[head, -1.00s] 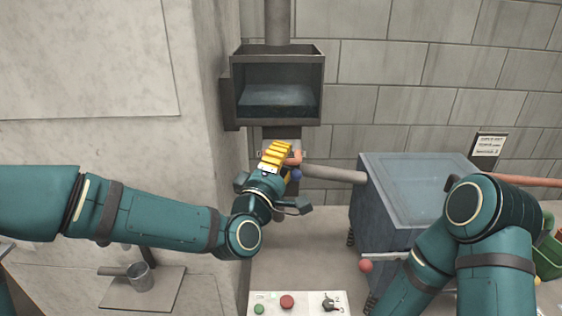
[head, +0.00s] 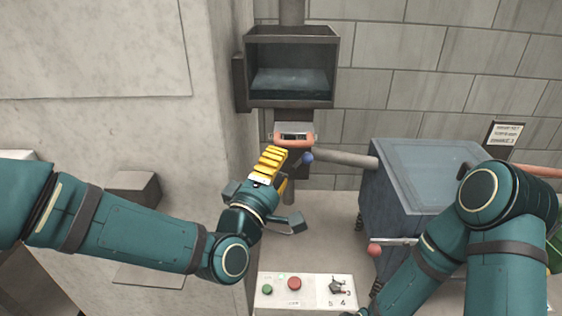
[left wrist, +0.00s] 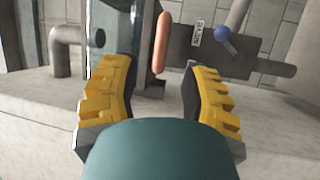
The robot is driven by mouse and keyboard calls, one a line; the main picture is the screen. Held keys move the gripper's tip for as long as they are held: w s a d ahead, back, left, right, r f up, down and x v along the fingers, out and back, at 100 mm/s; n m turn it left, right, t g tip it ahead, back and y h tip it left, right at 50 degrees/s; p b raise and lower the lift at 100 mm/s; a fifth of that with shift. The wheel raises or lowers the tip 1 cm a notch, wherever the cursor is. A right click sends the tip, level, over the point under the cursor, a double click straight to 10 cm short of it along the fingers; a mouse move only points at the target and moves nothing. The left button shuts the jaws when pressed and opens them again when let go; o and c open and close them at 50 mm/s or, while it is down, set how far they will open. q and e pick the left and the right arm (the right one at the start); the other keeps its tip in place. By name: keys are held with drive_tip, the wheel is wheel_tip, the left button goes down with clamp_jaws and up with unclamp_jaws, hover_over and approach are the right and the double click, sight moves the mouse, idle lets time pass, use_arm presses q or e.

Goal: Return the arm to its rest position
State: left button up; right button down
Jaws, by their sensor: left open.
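My left gripper (head: 276,170) has yellow ridged fingers and a teal arm that comes in from the left in the head view. It stands in front of and a little below the orange handle (head: 294,141) under the open metal hopper box. In the left wrist view the two fingers (left wrist: 157,95) are spread apart with nothing between them, and the orange handle (left wrist: 162,42) lies beyond them, clear of both. The hand of my right arm is out of the head view; only its teal links show at the right.
A blue-grey box (head: 405,175) stands to the right, with a grey pipe (head: 345,159) running to it. A blue ball knob (head: 307,157) sits near the handle. A control panel (head: 315,290) with buttons and a knob is at the front. The open hopper (head: 290,65) is above.

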use_arm(q)
wheel_tip(320, 180, down, 24)
drive_tip(key=a+m+g+y, duration=0.2)
drive_tip(key=m+g, duration=0.3)
drive_tip(key=g, duration=0.3)
drive_tip(key=s+a+f+m+g+y, duration=0.1)
drive_tip(key=s+a+f+m+g, duration=0.1)
drive_tip(key=s+f, duration=0.5)
drive_tip(key=s+a+f+m+g+y, duration=0.1)
drive_tip(key=s+a+f+m+g, duration=0.2)
drive_tip(key=f, duration=1)
drive_tip(key=s+g+b, duration=0.1)
drive_tip(key=s+g, duration=0.2)
drive_tip(key=s, duration=0.1)
drive_tip(key=shift+s+a+f+m, duration=0.2)
drive_tip(key=shift+s+m, duration=0.1)
drive_tip(key=shift+m, duration=0.1)
